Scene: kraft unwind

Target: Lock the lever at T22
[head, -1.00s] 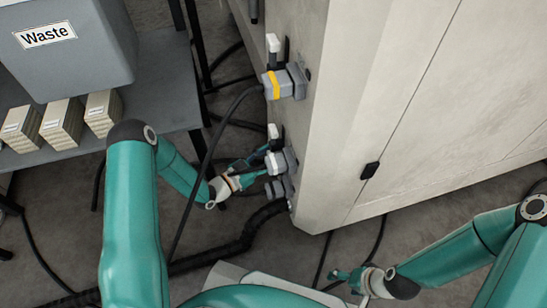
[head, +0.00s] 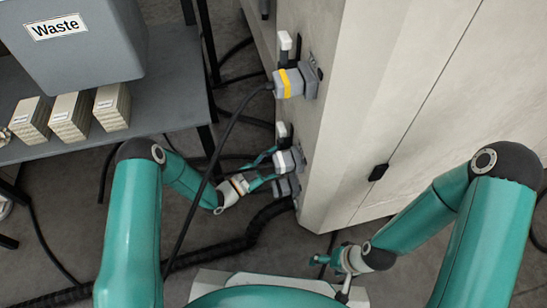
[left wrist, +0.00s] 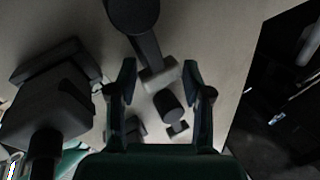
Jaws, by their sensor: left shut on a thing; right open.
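My left gripper (head: 268,168) is beside the lower connectors on the cabinet's narrow side. In the left wrist view its two fingers (left wrist: 162,88) flank a pale block on a dark stem, which looks like the end of a lever (left wrist: 160,75); the gripper is shut on it. In the head view the grip is too small to make out. A lower grey connector (head: 290,161) has a dark upright lever with a white tip (head: 281,130) above it. No T22 label is readable. My right gripper (head: 322,259) is open and empty, low in front of the cabinet.
The pale cabinet (head: 370,90) fills the right. An upper connector with a yellow band (head: 290,82) has a black cable (head: 225,135) hanging across the space near my left arm. A shelf (head: 165,105) at left holds a Waste bin (head: 85,60) and several small stacks.

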